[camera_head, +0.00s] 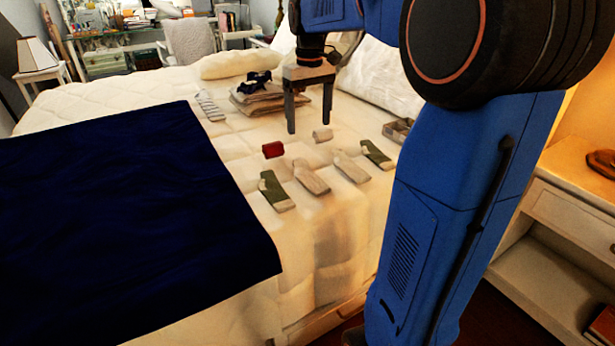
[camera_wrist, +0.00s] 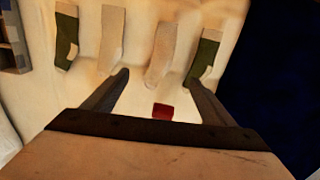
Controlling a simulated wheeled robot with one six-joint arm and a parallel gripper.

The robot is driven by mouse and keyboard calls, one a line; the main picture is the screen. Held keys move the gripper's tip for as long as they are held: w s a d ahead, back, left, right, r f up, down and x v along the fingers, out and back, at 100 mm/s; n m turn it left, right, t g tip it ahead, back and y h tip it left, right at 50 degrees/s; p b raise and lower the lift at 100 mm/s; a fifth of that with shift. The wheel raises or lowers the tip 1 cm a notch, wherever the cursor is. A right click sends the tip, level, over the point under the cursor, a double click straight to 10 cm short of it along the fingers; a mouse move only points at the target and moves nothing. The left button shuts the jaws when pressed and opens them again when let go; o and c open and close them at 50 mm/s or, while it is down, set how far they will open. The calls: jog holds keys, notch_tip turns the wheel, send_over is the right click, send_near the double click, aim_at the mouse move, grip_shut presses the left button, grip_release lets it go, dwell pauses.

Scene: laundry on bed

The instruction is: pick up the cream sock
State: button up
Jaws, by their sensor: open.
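Two pale flat socks lie side by side on the bed, one cream (camera_head: 350,167) and one slightly pinker (camera_head: 311,177). They also show in the wrist view as a left one (camera_wrist: 111,38) and a right one (camera_wrist: 160,53). My gripper (camera_head: 309,127) is open and empty, pointing down behind the flat socks. In the wrist view its fingers (camera_wrist: 160,78) spread wide, with a red bundle (camera_wrist: 162,111) between them.
Green socks (camera_head: 273,190) (camera_head: 377,153) flank the pale pair. A grey divided box (camera_head: 398,130) stands at the right. Folded clothes (camera_head: 262,97) and a striped sock (camera_head: 209,105) lie farther back. A dark blue blanket (camera_head: 120,220) covers the left of the bed.

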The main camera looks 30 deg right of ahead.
send_over(308, 173)
notch_tip(308, 173, down, 11)
jog(key=shift+s+r, duration=0.1)
jog(key=shift+r, duration=0.05)
jog(key=shift+f, duration=2.9)
jog(key=c, duration=1.1)
